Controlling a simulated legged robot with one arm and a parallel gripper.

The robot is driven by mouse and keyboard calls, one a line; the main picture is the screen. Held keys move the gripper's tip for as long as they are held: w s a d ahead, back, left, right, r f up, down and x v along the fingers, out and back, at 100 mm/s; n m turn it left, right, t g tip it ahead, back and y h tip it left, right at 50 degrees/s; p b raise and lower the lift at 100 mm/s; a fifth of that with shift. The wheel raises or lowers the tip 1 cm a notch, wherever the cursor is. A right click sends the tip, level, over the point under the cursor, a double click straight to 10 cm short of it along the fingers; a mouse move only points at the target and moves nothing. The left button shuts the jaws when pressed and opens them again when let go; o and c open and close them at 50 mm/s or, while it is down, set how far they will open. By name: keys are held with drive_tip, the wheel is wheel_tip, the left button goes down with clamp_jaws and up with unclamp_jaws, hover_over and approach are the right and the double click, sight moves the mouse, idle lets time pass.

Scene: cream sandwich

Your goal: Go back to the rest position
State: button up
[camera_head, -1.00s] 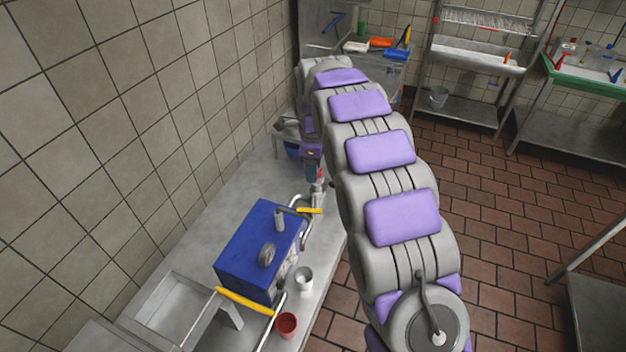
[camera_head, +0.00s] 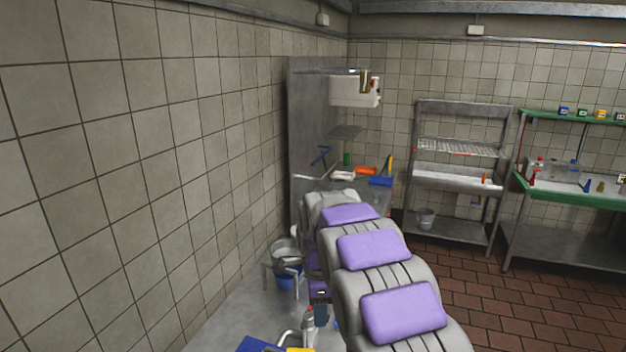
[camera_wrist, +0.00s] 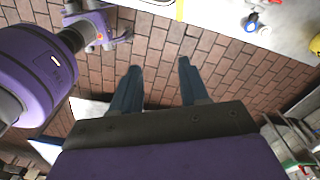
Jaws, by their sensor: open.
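My gripper (camera_wrist: 158,85) is open in the wrist view. Its two dark blue-grey fingers are spread apart with nothing between them, above a red-brown tiled floor (camera_wrist: 160,42). In the head view my grey and purple arm reaches from the bottom right up toward the steel counter's far end. My gripper's fingers cannot be made out in the head view.
The steel counter (camera_head: 232,310) runs along the tiled left wall. A blue box (camera_head: 262,345) shows at the bottom edge. A metal pot (camera_head: 284,250) stands farther back. Steel shelves (camera_head: 455,177) and a green-edged table (camera_head: 570,193) stand back right. Open floor lies right.

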drive_tip(key=s+d+r+n+b, duration=0.15)
drive_tip(key=s+d+n, duration=0.35)
drive_tip(key=s, duration=0.5)
drive_tip(key=s+d+f+n+b, duration=0.2)
drive_tip(key=s+f+n, duration=0.1)
drive_tip(key=s, duration=0.7)
drive_tip(key=s+d+f+n+g+b, duration=0.1)
drive_tip(key=s+n, duration=0.4)
drive_tip(key=s, duration=0.5)
drive_tip(key=s+d+f+n+b, duration=0.3)
drive_tip(key=s+d+f+n, duration=0.1)
drive_tip(key=s, duration=0.7)
drive_tip(key=shift+d+f+g, duration=0.3)
drive_tip(key=shift+d+f, duration=0.05)
drive_tip(key=shift+d, duration=0.2)
